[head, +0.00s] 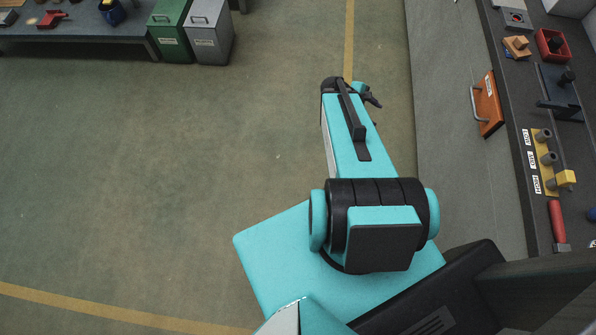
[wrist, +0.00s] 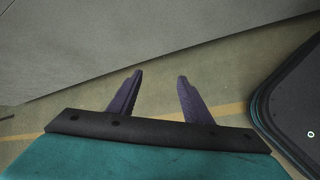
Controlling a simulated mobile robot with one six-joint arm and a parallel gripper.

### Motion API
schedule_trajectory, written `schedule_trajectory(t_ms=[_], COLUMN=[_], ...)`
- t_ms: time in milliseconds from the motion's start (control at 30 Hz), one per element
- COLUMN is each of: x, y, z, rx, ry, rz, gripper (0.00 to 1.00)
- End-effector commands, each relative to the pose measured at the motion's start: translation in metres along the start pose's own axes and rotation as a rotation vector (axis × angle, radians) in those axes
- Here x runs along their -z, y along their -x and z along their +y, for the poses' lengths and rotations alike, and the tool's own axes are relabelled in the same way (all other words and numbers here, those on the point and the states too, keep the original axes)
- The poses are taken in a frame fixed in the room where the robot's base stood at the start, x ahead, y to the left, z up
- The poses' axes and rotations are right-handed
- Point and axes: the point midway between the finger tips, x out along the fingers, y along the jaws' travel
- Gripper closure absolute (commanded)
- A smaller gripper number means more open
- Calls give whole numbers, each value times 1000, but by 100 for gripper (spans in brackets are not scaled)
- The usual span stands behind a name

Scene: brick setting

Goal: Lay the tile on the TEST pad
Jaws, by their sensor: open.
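My gripper (wrist: 158,82) is open and empty in the wrist view, its two dark fingers apart with nothing between them. In the head view its dark fingers (head: 373,98) show small at the far end of my turquoise arm, over the floor and left of the right-hand bench. I cannot make out a tile or a pad marked TEST in either view. A small orange piece with a dark knob (head: 517,46) lies on the far part of that bench, but I cannot tell if it is the tile.
The right bench (head: 538,215) holds a red box (head: 553,45), a yellow peg board (head: 541,150), a yellow block (head: 566,178) and a red-handled tool (head: 556,220). An orange door (head: 487,105) juts from its side. Green (head: 172,32) and grey (head: 208,35) bins stand far left. Open floor lies left.

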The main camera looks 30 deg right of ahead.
Motion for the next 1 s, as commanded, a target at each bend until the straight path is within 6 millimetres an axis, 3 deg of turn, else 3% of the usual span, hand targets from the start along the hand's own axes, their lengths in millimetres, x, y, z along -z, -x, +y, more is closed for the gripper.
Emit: schedule_trajectory(t_ms=[100,300,600,800,1000], x=[32,70,95,95,94], y=[16,46,100,128,136], z=[-56,-150,-290,-351,-368], rx=[102,294,587,721,760], ry=[-61,-166,-292,-345,-362], rz=[47,86,45,-13,-34], gripper=[55,55,55,55,55])
